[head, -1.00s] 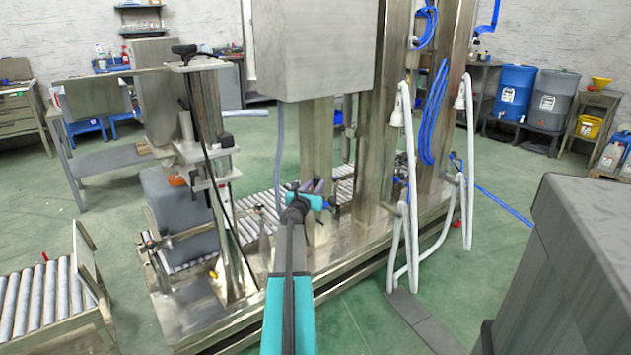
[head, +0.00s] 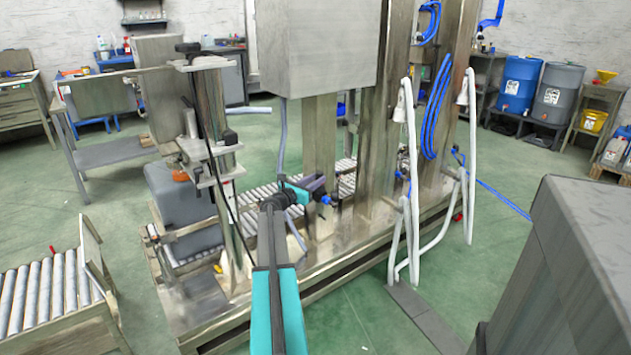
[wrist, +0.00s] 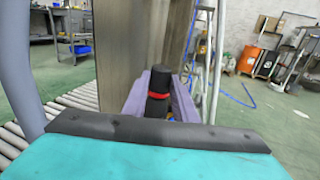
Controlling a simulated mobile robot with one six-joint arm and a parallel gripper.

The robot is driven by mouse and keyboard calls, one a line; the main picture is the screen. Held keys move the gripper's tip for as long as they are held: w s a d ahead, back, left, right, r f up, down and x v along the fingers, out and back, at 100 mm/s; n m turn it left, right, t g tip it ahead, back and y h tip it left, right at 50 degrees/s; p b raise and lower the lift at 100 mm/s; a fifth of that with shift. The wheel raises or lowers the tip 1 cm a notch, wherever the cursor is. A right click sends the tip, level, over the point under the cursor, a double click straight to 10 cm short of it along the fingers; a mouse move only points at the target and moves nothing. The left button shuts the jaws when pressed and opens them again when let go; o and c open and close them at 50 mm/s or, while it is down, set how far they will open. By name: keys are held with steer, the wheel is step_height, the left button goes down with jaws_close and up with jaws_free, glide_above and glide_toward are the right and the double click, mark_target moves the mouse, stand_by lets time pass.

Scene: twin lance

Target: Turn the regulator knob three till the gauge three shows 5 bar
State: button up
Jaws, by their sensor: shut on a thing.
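My gripper (head: 318,188), with a teal body and purple fingers, is at the metal column low in the middle of the head view. In the wrist view, my gripper (wrist: 160,108) has its fingers on both sides of a black regulator knob (wrist: 158,85) with a red ring, and is shut on it. The far end of the knob sticks out beyond the fingers. In the head view the fingers mostly hide the knob. I cannot make out its number. No gauge face can be read in either view, so the pressure of gauge three cannot be told.
A large metal cabinet (head: 332,45) hangs above my arm. White hoses (head: 412,185) loop down to the right of my gripper. A roller conveyor (head: 45,295) stands at left. A dark grey block (head: 590,240) is close at right. Green floor is free between.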

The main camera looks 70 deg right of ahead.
steer(key=shift+w, duration=0.1)
steer(key=o, duration=1.1)
steer(key=p+v, duration=0.1)
steer(key=v, duration=1.2)
steer(key=shift+w+a, duration=0.1)
steer(key=shift+a, duration=0.3)
steer(key=shift+c, duration=0.7)
